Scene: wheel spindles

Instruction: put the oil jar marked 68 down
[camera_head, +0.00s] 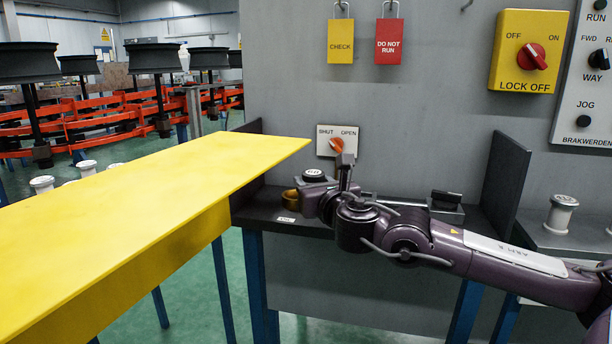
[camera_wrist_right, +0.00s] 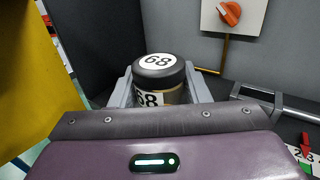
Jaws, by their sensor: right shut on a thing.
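The oil jar marked 68 (camera_wrist_right: 160,68) has a black lid with a white label and stands upright between the grey fingers of my right gripper (camera_wrist_right: 163,88). The number also shows on its side, partly hidden by the gripper body. In the head view, the jar's lid (camera_head: 313,173) shows just above my right gripper (camera_head: 312,188), over the left part of a dark shelf (camera_head: 268,212). The gripper hides the jar's base there, so I cannot tell whether it touches the shelf. My left gripper is not in view.
A large yellow panel (camera_head: 130,205) crosses the left foreground, close to the shelf. A brass-coloured round thing (camera_head: 290,199) lies left of the gripper. Dark side boards (camera_head: 505,182) bound the shelf. A shut/open switch (camera_head: 337,143) is on the wall behind. A black-topped item (camera_head: 446,200) sits further right.

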